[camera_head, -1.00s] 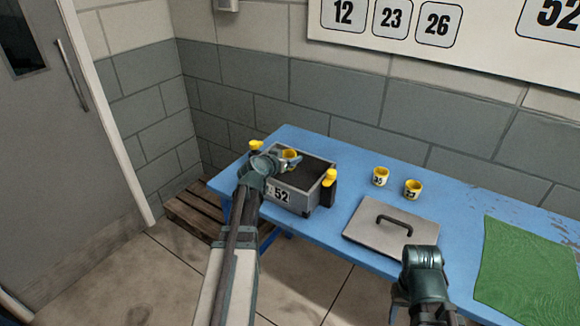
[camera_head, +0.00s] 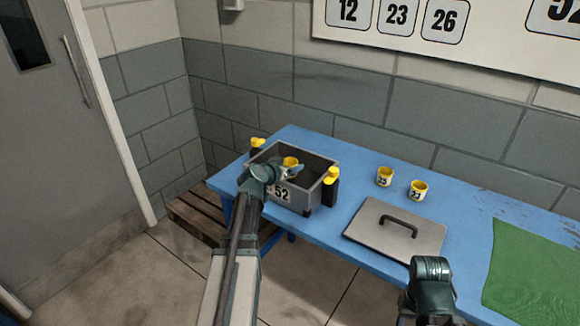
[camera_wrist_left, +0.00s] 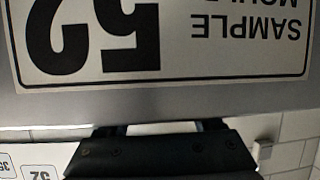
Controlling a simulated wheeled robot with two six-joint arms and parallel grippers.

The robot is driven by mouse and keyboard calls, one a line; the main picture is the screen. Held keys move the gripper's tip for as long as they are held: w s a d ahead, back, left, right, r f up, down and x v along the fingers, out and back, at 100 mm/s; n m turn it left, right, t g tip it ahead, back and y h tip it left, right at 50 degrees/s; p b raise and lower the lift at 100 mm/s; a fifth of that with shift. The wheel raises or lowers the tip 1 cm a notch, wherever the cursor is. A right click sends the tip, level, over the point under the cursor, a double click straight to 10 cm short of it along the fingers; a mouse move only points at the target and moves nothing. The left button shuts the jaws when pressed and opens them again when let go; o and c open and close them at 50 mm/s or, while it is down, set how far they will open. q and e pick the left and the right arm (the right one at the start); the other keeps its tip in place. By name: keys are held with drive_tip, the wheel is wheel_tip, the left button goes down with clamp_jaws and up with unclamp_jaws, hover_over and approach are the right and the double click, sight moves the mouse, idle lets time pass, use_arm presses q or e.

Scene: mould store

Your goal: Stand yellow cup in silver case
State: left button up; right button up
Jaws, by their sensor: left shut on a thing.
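The silver case (camera_head: 311,201), with a 52 label on its front, stands open at the left end of the blue table. My left gripper (camera_head: 290,172) is shut on the yellow cup (camera_head: 290,162), which looks upright and shows at the case's opening. I cannot tell whether the cup touches the case floor. In the left wrist view the case's front label (camera_wrist_left: 165,40) shows upside down and close; neither cup nor fingertips show there. My right arm is at the lower right, its fingers hidden.
Yellow latches (camera_head: 331,175) stick up at the case's ends. A green mat (camera_head: 535,270) lies at right.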

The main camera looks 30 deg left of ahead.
use_arm(q)
drive_tip(key=shift+f, duration=0.25)
drive_tip(key=o, duration=1.4)
drive_tip(key=shift+c, duration=0.2)
drive_tip(key=shift+r+p, duration=0.4)
drive_tip(key=shift+r, duration=0.15)
drive_tip(key=p+v, duration=0.4)
drive_tip(key=v, duration=0.8)
drive_tip(key=shift+p, duration=0.4)
drive_tip(key=shift+s, duration=0.15)
